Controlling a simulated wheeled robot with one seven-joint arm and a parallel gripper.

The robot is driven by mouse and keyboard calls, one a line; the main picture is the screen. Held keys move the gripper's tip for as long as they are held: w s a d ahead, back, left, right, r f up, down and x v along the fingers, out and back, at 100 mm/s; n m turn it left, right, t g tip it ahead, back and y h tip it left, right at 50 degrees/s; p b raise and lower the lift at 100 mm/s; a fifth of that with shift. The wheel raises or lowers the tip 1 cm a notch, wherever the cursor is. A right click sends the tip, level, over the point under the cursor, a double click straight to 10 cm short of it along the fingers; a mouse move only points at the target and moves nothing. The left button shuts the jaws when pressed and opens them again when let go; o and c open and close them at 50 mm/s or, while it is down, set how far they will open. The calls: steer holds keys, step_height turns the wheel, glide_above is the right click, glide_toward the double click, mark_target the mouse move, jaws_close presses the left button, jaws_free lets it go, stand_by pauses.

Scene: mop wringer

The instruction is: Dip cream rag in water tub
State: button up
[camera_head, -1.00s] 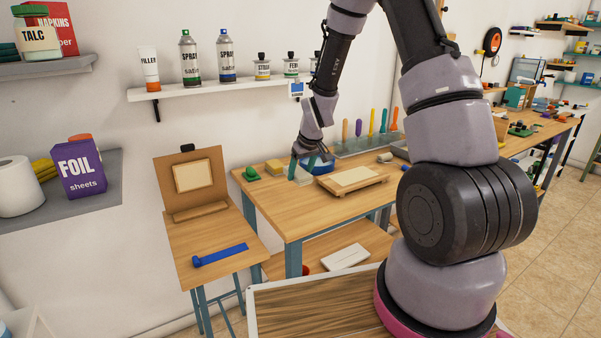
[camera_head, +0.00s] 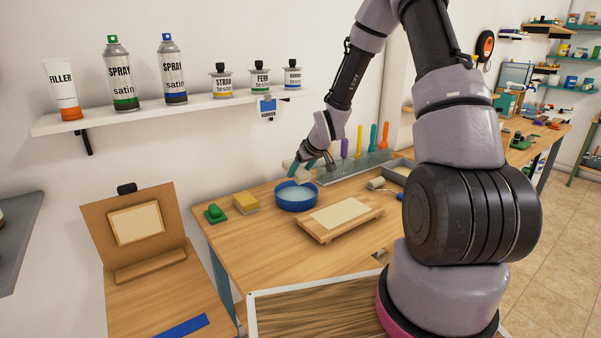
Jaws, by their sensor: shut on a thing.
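The blue round water tub (camera_head: 296,203) stands on the wooden workbench, with pale water inside. My gripper (camera_head: 299,174), with teal fingers, is over the tub's back rim and is shut on the cream rag. The rag is too small and too hidden by the fingers to make out clearly. I cannot tell whether it touches the water.
A yellow sponge block (camera_head: 245,202) and a green object (camera_head: 215,213) lie left of the tub. A wooden board with a cream panel (camera_head: 340,213) lies in front right. A rack of coloured tools (camera_head: 352,164) and a grey tray (camera_head: 400,170) stand behind right.

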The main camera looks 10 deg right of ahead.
steer(key=shift+w+f, duration=0.1)
steer(key=shift+f, duration=1.8)
steer(key=shift+f, duration=0.45)
steer(key=shift+f, duration=1.4)
steer(key=shift+f, duration=0.2)
steer(key=shift+r, duration=0.1)
stand_by(0.6)
steer(key=shift+r, duration=2.9)
